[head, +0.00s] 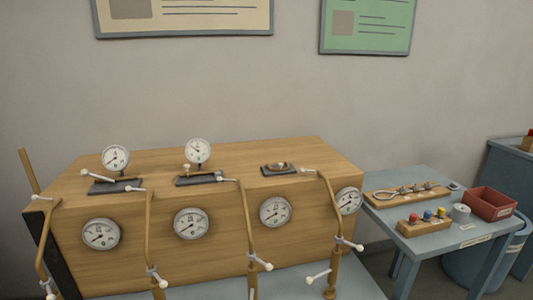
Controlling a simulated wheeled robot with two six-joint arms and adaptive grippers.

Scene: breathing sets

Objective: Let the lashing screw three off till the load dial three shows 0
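Several load dials sit on the front of a wooden crate (240,175). From the left they are the first (101,234), the second (192,222), the third (275,212) and the fourth (348,200). Their numbering and exact readings are too small to tell. Several ochre lashing bars with white-ended handles run down the crate front. The third lashing from the left (246,215) has a white-ended handle (262,263) low down, left of and below the third dial. Neither of my grippers is in view.
Two upright gauges (116,158) (198,151) and a dark plate with a brass fitting (281,169) are on the crate top. At right, a blue-grey table (425,180) holds a tool board (405,193), colored knobs on a block (424,222) and a red bin (489,204).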

